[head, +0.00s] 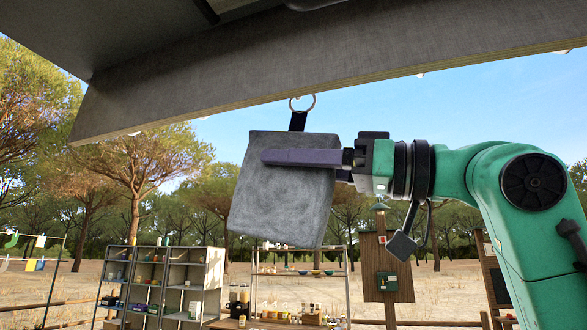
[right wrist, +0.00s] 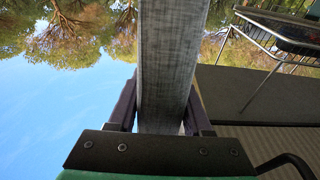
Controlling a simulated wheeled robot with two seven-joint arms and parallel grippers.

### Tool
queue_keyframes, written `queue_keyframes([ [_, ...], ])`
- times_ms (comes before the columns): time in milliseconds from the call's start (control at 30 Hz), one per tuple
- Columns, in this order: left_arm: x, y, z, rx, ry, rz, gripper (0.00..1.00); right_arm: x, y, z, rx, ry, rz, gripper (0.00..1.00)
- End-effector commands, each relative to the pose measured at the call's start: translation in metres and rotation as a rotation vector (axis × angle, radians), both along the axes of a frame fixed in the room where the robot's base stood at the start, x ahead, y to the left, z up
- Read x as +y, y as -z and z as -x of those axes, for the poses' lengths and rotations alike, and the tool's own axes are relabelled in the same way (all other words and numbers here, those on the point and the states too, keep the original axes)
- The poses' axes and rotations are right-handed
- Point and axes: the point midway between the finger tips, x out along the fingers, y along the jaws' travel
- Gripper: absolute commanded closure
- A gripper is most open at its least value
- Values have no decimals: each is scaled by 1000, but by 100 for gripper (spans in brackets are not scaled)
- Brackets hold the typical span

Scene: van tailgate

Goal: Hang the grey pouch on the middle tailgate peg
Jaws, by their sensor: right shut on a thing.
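The grey pouch (head: 285,210) hangs slightly tilted below the tailgate (head: 300,60) in the head view. A dark strap at its top carries a metal ring (head: 302,103), which overlaps the tailgate's lower edge in the picture. I cannot tell whether the ring is around a peg. The middle peg is not clearly visible. My right gripper (head: 268,157) is shut on the pouch, one finger across its upper front face. In the right wrist view the pouch (right wrist: 172,60) stands between both fingers (right wrist: 165,108). My left gripper is not in view.
The tailgate spans the top of the head view, with small pale tips along its lower edge. Grey shelves (head: 165,280), a wire rack (head: 300,272) and a wooden post with a box (head: 387,265) stand farther back. Open air surrounds the pouch on the left.

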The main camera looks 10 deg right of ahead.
Motion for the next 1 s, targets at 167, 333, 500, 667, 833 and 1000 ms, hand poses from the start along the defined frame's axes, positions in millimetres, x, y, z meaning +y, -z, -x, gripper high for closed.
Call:
queue_keyframes([
  [167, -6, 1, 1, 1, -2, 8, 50, 7, 1, 11, -2, 1, 2, 100],
  [333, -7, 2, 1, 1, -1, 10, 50, 14, 4, 22, -1, 0, 1, 100],
  [500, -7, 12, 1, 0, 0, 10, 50, 19, 13, 29, -2, -1, 0, 100],
  [667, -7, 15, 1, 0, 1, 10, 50, 20, 17, 31, -1, -2, -1, 100],
  [833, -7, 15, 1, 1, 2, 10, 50, 20, 17, 32, -1, -1, -1, 100],
  [1000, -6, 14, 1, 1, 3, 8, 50, 20, 17, 31, 0, -1, 0, 100],
])
